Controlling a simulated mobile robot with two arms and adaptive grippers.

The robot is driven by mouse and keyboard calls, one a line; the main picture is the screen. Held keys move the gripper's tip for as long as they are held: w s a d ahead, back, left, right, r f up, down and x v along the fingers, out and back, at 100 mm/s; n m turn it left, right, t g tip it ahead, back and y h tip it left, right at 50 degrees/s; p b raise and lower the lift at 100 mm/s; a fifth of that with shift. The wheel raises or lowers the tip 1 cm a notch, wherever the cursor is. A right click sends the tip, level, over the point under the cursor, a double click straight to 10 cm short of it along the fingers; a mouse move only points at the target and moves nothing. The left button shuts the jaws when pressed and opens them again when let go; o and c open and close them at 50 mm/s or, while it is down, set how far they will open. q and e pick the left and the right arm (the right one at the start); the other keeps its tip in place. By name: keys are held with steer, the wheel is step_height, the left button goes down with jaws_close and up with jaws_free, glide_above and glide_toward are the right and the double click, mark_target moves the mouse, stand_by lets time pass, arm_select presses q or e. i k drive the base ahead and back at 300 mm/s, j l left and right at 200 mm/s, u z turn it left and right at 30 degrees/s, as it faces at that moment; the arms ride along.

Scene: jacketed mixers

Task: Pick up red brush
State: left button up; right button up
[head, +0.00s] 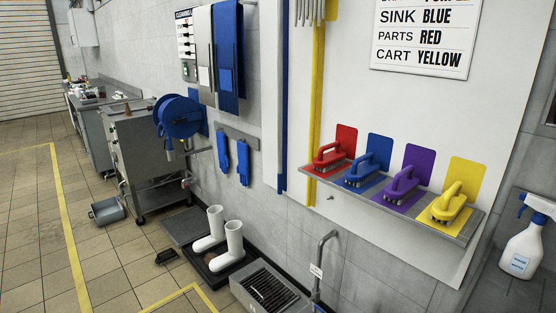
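The red brush (329,155) sits at the left end of a narrow grey wall shelf (380,200), in front of a red backing panel (346,140). Its handle is on top and its bristles face down. To its right on the same shelf are a blue brush (363,168), a purple brush (402,184) and a yellow brush (449,203). Neither of my grippers shows in the head view.
A white spray bottle (525,247) stands at the right edge. A tap (322,262) and a grated basin (268,290) are below the shelf. White boots (220,240) stand on a dark tray. A sign (425,32) hangs above. Tiled floor (110,265) is open at left.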

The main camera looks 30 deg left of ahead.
mark_target(325, 162)
steer(key=u, duration=0.7)
steer(key=z, duration=2.6)
steer(key=u, duration=2.1)
steer(key=i+j, duration=0.2)
steer(key=j, duration=0.2)
steer(key=i+j+u, duration=0.1)
steer(key=j, duration=0.35)
steer(key=i+j, duration=0.35)
steer(key=i+j+u, duration=0.1)
steer(key=j, duration=0.35)
steer(key=i, duration=0.1)
